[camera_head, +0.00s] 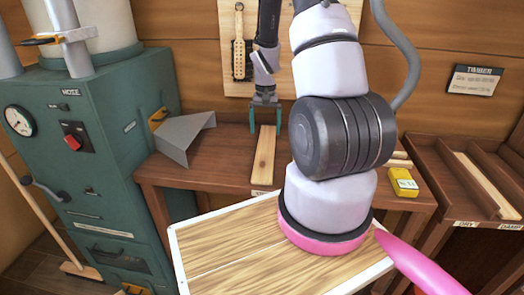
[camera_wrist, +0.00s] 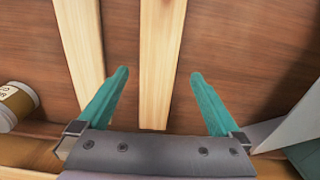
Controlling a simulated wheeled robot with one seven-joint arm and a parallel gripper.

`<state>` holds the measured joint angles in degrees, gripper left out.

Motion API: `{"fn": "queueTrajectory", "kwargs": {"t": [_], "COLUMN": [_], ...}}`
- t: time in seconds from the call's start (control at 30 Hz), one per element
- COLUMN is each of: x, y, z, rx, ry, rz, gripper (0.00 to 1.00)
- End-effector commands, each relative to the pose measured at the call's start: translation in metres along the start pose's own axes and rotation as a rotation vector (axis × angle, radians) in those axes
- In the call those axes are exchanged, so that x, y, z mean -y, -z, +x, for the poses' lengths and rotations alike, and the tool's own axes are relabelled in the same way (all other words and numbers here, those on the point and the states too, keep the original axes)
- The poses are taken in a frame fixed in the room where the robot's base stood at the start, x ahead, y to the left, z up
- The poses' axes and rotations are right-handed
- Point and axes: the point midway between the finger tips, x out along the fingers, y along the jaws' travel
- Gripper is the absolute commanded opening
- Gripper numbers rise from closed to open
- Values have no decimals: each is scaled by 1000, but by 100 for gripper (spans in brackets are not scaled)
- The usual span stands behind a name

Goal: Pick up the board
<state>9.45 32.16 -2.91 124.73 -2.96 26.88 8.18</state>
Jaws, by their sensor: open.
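The board (camera_head: 264,158) is a pale, narrow wooden strip lying flat on the brown bench (camera_head: 213,160). In the wrist view the board (camera_wrist: 160,50) runs up the middle, between the two teal fingers. My gripper (camera_head: 265,117) is at the far end of the board in the head view, fingers pointing down. In the wrist view my gripper (camera_wrist: 159,73) is open, with a gap on each side of the board. It holds nothing. I cannot tell how far the fingertips are above the bench.
A second pale strip (camera_wrist: 80,45) lies left of the board in the wrist view. A grey metal hood (camera_head: 185,135) on the green machine (camera_head: 105,130) is close on the left. A yellow device (camera_head: 403,182) and a labelled rack (camera_head: 450,190) are right.

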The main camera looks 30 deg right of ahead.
Motion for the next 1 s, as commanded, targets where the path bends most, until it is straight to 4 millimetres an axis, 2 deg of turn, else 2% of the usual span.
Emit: {"fn": "queueTrajectory", "kwargs": {"t": [0.1, 0.33, 0.6, 0.9, 0.93, 1.0], "x": [0, 0, -2, -2, -2, -2], "y": [-1, -2, -5, -5, -5, -5], "z": [19, 37, 75, 80, 80, 80], "rx": [3, 3, 2, -1, -1, -1], "ry": [-1, 0, 0, 1, 1, 1], "rz": [-1, -1, 0, 0, 0, -1], "gripper": [100, 100, 100, 100, 96, 69]}}
